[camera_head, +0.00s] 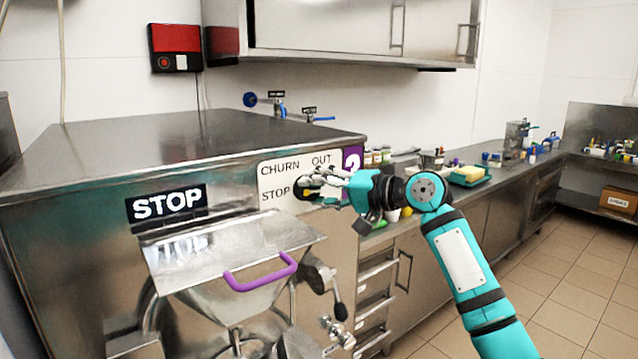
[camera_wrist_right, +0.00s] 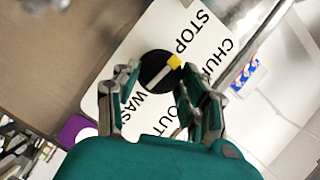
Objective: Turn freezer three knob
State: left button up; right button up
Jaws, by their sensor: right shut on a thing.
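The freezer's knob is a round black dial with a white line and a yellow tip; it shows in the right wrist view (camera_wrist_right: 151,67). It sits on a white label plate (camera_head: 275,182) with the words CHURN, OUT and STOP; WASH also shows in the wrist view. The yellow tip points toward the STOP and CHURN side. My right gripper (camera_head: 312,187) is at the knob, with its fingers on either side of it and shut on it. In the head view the fingers hide most of the knob. A purple number tag (camera_head: 352,158) beside the plate is partly hidden. My left gripper is not in view.
The steel freezer (camera_head: 180,150) has a front hopper with a purple handle (camera_head: 262,272) and a lever below the plate. A STOP sign (camera_head: 166,203) is left of it. The tiled floor (camera_head: 575,300) is clear.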

jog(key=shift+n+h+p, duration=0.3)
jog(key=shift+n, duration=0.2)
dwell(0.3)
jog(key=o, duration=1.2)
jog(key=shift+d, duration=0.1)
jog(key=v, duration=1.1)
jog(key=shift+s+d, duration=0.3)
jog(key=shift+s, duration=0.05)
